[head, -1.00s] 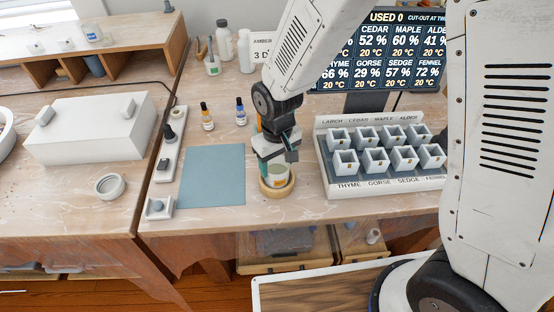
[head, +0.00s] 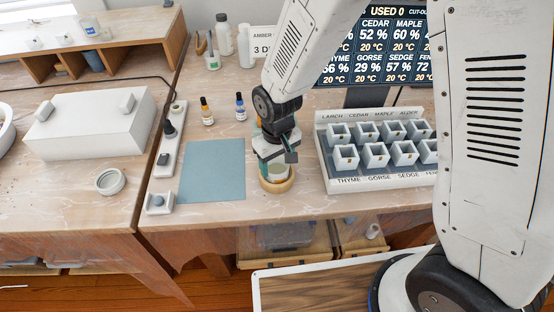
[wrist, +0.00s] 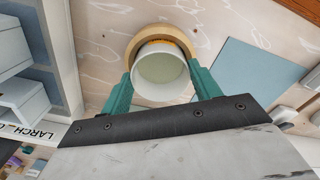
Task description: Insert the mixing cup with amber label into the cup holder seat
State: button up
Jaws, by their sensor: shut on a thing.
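The mixing cup (wrist: 160,72) is pale, with a bit of amber showing at its far side in the wrist view. In the head view the cup (head: 278,171) stands at the wooden ring of the cup holder seat (head: 278,187). The seat's ring (wrist: 133,47) shows around and beyond the cup in the wrist view. My gripper (head: 277,165) is shut on the cup from above, with one green finger on each side (wrist: 158,88). Whether the cup's base rests on the bottom of the seat is hidden.
A blue mat (head: 213,170) lies left of the seat. A white rack (head: 345,183) with several small white cups stands to the right. Amber (head: 206,111) and blue (head: 240,107) dropper bottles stand behind. A display screen (head: 375,45) is at the back right.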

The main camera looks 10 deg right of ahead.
jog(key=shift+f, duration=0.1)
jog(key=o, duration=1)
notch_tip(320, 180, up, 8)
jog(key=s+d+r+m, duration=0.1)
jog(key=s+d+r, duration=0.5)
jog(key=d, duration=0.1)
jog(key=s+d+r+m+t, duration=0.1)
jog(key=s+d+r+m, duration=0.1)
jog(key=s+d+r, duration=0.4)
jog(key=s+d+r+m, duration=0.2)
jog(key=s+d+r, duration=0.5)
jog(key=r, duration=0.1)
jog(key=shift+s+d, duration=0.15)
jog(key=shift+d, duration=0.2)
